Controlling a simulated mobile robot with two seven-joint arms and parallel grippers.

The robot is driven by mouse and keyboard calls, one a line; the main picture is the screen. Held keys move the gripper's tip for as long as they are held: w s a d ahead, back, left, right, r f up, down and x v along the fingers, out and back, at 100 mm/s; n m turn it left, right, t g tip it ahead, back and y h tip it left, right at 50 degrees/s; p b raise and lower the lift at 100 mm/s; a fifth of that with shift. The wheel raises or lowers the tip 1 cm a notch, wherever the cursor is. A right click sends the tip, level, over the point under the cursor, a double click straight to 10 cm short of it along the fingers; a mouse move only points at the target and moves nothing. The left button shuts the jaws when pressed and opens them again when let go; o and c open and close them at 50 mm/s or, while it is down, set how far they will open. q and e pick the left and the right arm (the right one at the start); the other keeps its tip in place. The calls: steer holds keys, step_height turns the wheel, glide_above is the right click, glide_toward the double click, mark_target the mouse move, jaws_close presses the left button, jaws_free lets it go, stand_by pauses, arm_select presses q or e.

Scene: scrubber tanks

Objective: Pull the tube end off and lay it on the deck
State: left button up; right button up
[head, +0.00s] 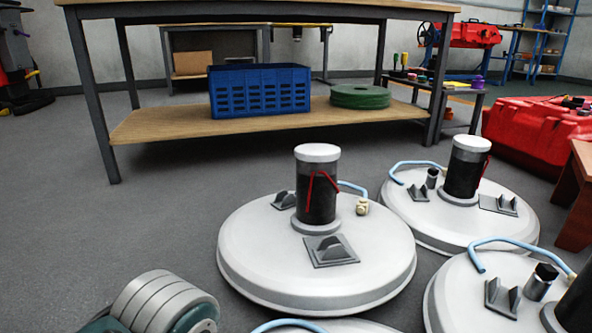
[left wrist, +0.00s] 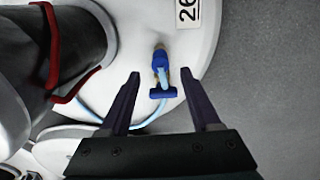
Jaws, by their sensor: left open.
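In the left wrist view a dark blue tube end with a T-shaped crosspiece (left wrist: 161,92) sits at a small fitting (left wrist: 158,50) on a white round deck (left wrist: 205,35). A light-blue tube (left wrist: 98,116) curves in from the left and passes under the crosspiece. My left gripper (left wrist: 160,75) is open, with one finger on each side of the tube end. I see a gap on both sides. Depth to the tube end is hard to judge. I cannot tell which tank in the head view this is. My right gripper is not in view.
In the head view several white round tanks (head: 245,255) with dark columns stand close together. A dark column (left wrist: 75,45) with a red strap stands left in the left wrist view. A bench shelf (head: 165,124) holds a blue crate (head: 258,92).

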arm_select(q)
step_height(320, 180, down, 7)
steer(key=b, duration=0.5)
steer(key=shift+r, duration=0.1)
steer(key=shift+p, duration=0.6)
stand_by(0.6)
jaws_close()
stand_by(0.6)
stand_by(0.9)
steer(key=shift+r, duration=0.1)
steer(key=shift+r+p, duration=2.95)
steer(key=shift+p, duration=0.35)
